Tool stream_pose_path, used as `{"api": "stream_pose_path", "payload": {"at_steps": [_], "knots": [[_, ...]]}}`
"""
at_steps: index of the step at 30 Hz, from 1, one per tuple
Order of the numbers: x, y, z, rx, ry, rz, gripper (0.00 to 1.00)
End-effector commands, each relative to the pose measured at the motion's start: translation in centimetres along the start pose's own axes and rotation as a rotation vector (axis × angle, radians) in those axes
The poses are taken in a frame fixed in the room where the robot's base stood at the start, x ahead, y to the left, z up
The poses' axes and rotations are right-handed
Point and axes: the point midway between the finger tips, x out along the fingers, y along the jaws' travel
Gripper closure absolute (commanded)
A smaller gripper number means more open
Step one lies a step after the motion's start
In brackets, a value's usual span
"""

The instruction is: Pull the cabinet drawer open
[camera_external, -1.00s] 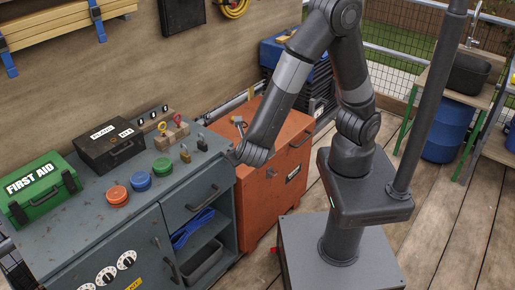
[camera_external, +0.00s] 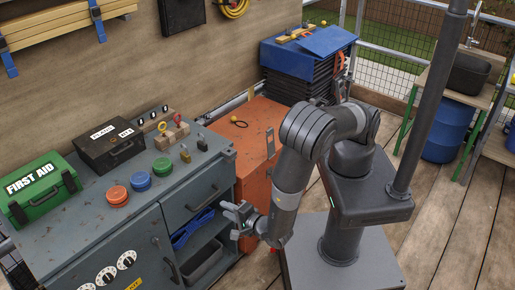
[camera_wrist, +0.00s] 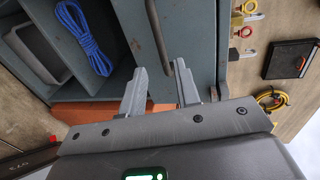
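The grey cabinet's drawer (camera_external: 182,213) is flush in the upper right of the cabinet front, and looks shut. Its dark bar handle (camera_external: 206,196) shows in the external view. In the wrist view, the handle (camera_wrist: 156,36) runs as a bar in front of the grey drawer front (camera_wrist: 190,30). My gripper (camera_external: 231,214) is in front of the cabinet's right end, to the right of and below the handle. In the wrist view my gripper's two fingers (camera_wrist: 161,68) are apart, with the handle's near end ahead of the gap. Nothing is gripped; contact is not visible.
An orange cabinet (camera_external: 258,135) stands close on the right. The cabinet top holds a first aid box (camera_external: 42,190), a black box (camera_external: 108,146) and padlocks.

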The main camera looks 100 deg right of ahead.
Motion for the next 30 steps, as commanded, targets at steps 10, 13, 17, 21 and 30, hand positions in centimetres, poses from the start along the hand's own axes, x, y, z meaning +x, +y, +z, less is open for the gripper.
{"api": "stream_pose_path", "payload": {"at_steps": [10, 13, 17, 21, 30], "knots": [[6.0, 0.0, -0.2, 0.002, 0.006, -0.001, 0.70], [7.8, -0.1, -0.1, 0.004, 0.006, 0.000, 0.70], [9.3, 0.0, -0.1, 0.004, 0.005, 0.001, 0.70], [10.2, -0.1, -0.1, 0.004, 0.005, 0.000, 0.70], [10.4, -0.1, -0.1, 0.004, 0.004, 0.001, 0.71]]}}
